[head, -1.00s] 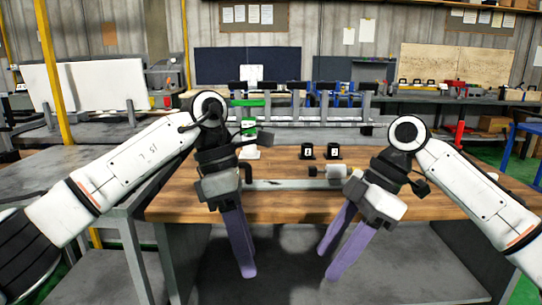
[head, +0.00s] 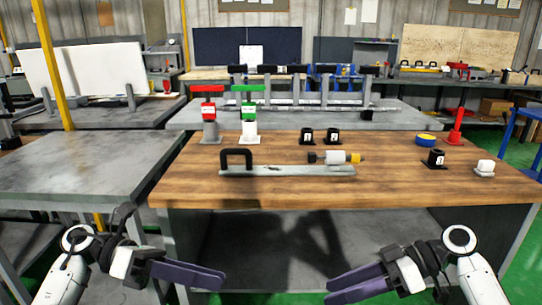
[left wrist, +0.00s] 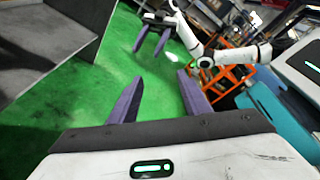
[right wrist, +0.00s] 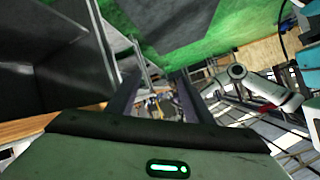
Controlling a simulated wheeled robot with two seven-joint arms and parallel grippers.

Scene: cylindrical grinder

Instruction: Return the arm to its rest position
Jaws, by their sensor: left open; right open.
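My left gripper (head: 205,275) is at the bottom left of the head view, low in front of the wooden table, with its purple fingers pointing right. It is open and empty; its two fingers stand apart in the left wrist view (left wrist: 160,97). My right gripper (head: 345,285) is at the bottom right of the head view, also below the table's front edge, with its fingers pointing left. It is open and empty, with its fingers apart in the right wrist view (right wrist: 155,100). Neither gripper touches anything.
The wooden table (head: 400,190) bears a grey bar with a black handle (head: 285,171), a white and yellow cylinder (head: 335,157), black pots (head: 306,136) and red and green stands (head: 249,115). A grey table (head: 75,170) stands at left. The floor below is open.

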